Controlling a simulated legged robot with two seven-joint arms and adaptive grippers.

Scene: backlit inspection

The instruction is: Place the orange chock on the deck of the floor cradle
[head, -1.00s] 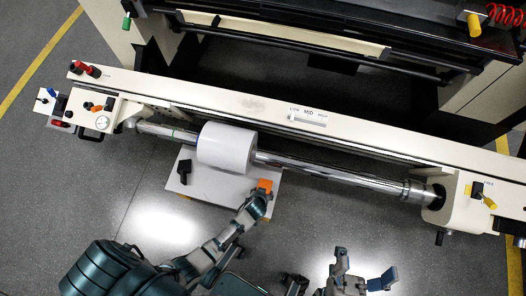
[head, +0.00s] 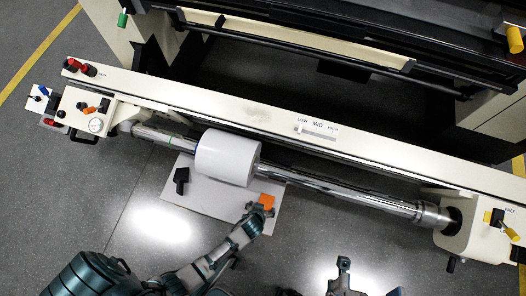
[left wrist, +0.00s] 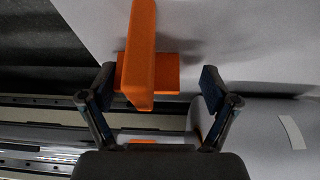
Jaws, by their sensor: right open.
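The orange chock (head: 266,202) rests on the right part of the floor cradle's white deck (head: 212,203). My left gripper (head: 259,211) is at the chock, on its near side. In the left wrist view the orange chock (left wrist: 141,55) has an upright slab and a flat foot. The foot lies between the spread fingers of my left gripper (left wrist: 158,88). A clear gap shows on the right, and the left finger is very close to the foot; I cannot tell if it touches. My right gripper (head: 368,279) is open and empty at the bottom edge, partly cut off.
A black chock (head: 182,180) stands on the deck's left part. A white roll (head: 227,157) on a steel shaft (head: 330,186) hangs over the deck's far side. The cream machine beam (head: 250,113) runs behind. Grey floor is free right of the deck.

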